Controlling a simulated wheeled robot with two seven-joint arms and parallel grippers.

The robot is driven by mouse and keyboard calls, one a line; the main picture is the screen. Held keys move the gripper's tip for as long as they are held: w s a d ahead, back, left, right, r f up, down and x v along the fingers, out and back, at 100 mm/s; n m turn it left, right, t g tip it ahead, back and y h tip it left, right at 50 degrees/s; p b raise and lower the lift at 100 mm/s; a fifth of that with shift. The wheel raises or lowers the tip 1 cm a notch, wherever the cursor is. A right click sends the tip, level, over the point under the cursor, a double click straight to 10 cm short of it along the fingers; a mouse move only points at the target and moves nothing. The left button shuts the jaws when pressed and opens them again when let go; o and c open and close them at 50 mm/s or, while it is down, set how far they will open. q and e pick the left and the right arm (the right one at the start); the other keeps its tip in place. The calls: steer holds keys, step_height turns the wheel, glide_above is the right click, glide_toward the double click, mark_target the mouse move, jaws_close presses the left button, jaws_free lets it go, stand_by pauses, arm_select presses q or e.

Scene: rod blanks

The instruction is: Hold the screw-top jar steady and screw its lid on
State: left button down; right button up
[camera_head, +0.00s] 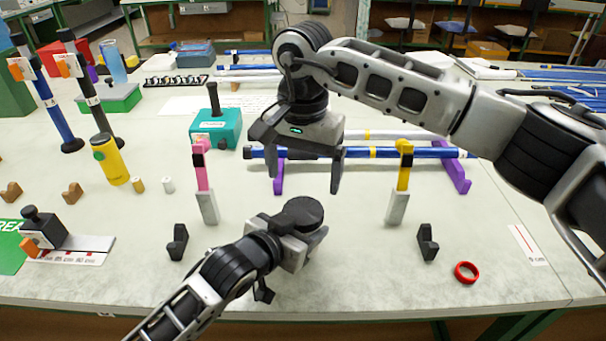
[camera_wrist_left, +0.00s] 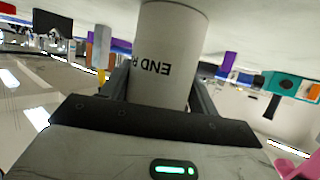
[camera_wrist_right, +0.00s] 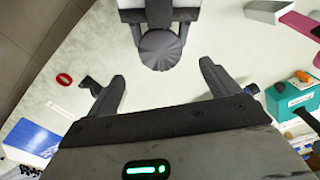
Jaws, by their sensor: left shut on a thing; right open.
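The screw-top jar (camera_wrist_left: 172,45) has a pale body with dark lettering, upside down in the left wrist view. My left gripper (camera_head: 298,238) is shut on it, above the table's front middle. The dark, round, ribbed lid (camera_head: 300,213) sits at the jar's top; it also shows in the right wrist view (camera_wrist_right: 160,48). I cannot tell how tightly it sits. In the left wrist view the lid end is hidden. My right gripper (camera_head: 306,188) is open and empty above the lid, fingers pointing down and apart from it.
Pink (camera_head: 201,168) and yellow (camera_head: 404,165) uprights stand either side of my grippers. Black brackets (camera_head: 178,243) (camera_head: 427,242) are nearer the front. A blue rod (camera_head: 375,152) lies behind on purple supports. A red ring (camera_head: 467,272) lies at right. A teal box (camera_head: 215,130) stands behind left.

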mark_target(303, 210)
steer(key=shift+f, duration=0.1)
steer(key=shift+f, duration=3.95)
steer(key=c, duration=1)
steer(key=m, duration=0.3)
steer(key=o, duration=1.1)
steer(key=shift+c, duration=0.2)
steer(key=shift+r, duration=0.1)
